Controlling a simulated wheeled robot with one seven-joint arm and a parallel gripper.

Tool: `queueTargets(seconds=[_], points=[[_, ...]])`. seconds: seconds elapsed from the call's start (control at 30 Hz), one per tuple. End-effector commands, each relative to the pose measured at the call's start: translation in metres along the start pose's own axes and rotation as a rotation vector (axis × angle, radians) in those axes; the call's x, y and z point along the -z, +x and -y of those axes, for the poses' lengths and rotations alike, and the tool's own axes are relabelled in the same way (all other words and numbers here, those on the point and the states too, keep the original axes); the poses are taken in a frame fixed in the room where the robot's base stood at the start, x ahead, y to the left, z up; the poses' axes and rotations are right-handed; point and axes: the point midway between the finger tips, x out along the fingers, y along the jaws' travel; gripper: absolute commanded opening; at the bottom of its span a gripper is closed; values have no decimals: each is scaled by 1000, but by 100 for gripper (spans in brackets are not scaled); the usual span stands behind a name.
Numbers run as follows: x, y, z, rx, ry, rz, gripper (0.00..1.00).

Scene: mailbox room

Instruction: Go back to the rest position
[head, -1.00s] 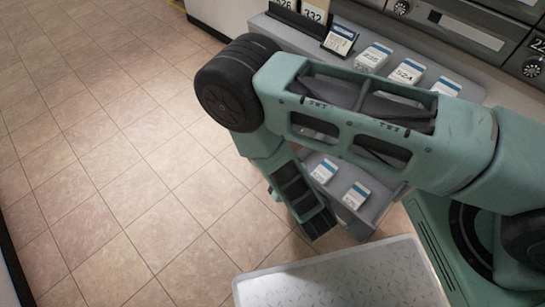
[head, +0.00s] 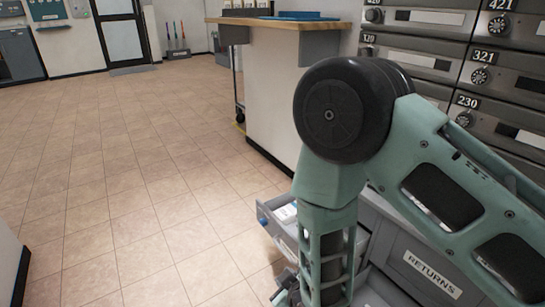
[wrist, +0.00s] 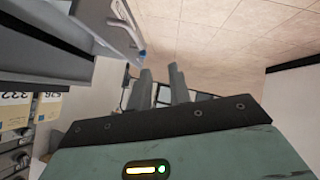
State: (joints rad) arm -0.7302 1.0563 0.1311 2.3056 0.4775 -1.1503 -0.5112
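My arm fills the right side of the head view, bent at the black elbow joint, with the forearm pointing down. My gripper (head: 284,291) is partly cut off at the bottom edge of that view, beside the open grey drawer (head: 262,215). In the wrist view my gripper's two grey fingers (wrist: 162,88) stand apart with a narrow gap. I see nothing held between them.
A grey unit labelled RETURNS (head: 431,274) stands close behind my arm. Numbered metal mailboxes (head: 480,75) line the wall at right. A white counter with a wooden top (head: 275,22) stands beyond. Open tiled floor (head: 120,190) lies at left.

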Motion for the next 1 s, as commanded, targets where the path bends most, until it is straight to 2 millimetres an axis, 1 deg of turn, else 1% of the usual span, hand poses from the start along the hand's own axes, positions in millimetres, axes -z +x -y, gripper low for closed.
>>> queueTargets(seconds=[0.03, 0.17, 0.2, 0.27, 0.33, 0.47, 0.57, 0.6, 0.67, 0.7, 0.8, 1.0], points=[[15, -8, -2, 40, 45, 21, 20], [40, -33, -1, 160, 137, 105, 20], [48, -43, -1, 195, 159, 130, 20], [57, -59, -1, 245, 187, 171, 20], [66, -80, -3, 299, 213, 218, 20], [78, -122, -9, 384, 238, 311, 20], [80, -159, -16, 430, 241, 391, 20], [80, -174, -19, 443, 241, 422, 20], [77, -196, -25, 458, 235, 474, 20], [75, -210, -29, 463, 232, 507, 20], [67, -243, -39, 464, 219, 585, 20], [48, -295, -58, 434, 194, 716, 20]])
